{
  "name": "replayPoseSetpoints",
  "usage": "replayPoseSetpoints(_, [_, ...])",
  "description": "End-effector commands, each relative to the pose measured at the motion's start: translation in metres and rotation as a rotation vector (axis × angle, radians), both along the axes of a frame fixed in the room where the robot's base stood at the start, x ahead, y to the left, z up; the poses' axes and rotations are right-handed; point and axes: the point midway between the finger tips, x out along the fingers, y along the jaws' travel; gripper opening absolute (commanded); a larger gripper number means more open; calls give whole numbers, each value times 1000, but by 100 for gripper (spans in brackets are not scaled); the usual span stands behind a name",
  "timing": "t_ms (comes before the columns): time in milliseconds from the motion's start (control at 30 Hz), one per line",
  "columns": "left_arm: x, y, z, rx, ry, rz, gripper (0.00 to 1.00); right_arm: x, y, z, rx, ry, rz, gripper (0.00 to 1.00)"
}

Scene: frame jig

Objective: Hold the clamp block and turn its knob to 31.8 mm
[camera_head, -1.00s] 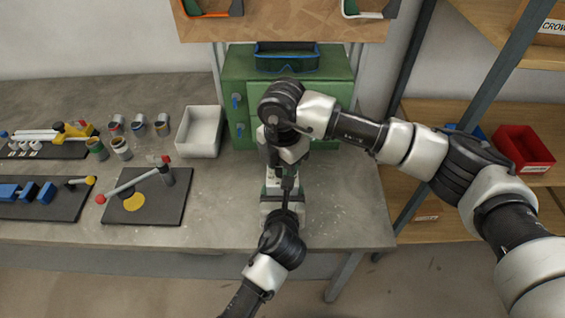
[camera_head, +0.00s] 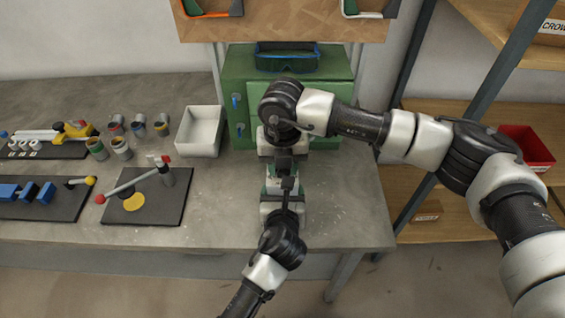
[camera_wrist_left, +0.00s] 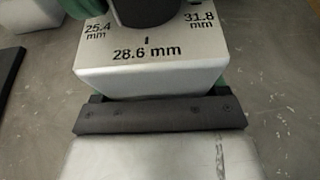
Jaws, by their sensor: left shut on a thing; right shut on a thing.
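The clamp block (camera_wrist_left: 150,72) is pale, with 25.4 mm, 28.6 mm and 31.8 mm printed on its top in the left wrist view. A short dark tick stands above 28.6 mm. A dark round part, apparently the knob (camera_wrist_left: 146,12), is cut off at the top edge; its pointer cannot be made out. My left gripper (camera_head: 285,190) is shut on the block from the front; its dark finger bar lies against the block's near side. My right gripper (camera_head: 284,164) comes down from above and is shut on the knob; its fingertips are mostly hidden in the head view.
A green cabinet (camera_head: 237,75) stands behind my right wrist. A white bin (camera_head: 199,132), several small cups and a dark mat (camera_head: 172,208) with a red-tipped lever lie to the left. The bench (camera_head: 345,215) is clear on the right. Shelves with a red bin (camera_head: 527,148) stand at the right.

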Motion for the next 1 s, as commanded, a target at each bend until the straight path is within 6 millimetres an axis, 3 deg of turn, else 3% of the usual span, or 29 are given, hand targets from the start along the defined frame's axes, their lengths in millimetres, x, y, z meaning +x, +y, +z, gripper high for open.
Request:
replayPoseSetpoints(600, [0, 0, 0, 0, 1, 0, 51, 0, 0, 1, 0, -2, 558, 11])
replayPoseSetpoints(1000, [0, 0, -1, 0, 2, 1, 51, 1, 0, 1, 1, -2, 763, 11])
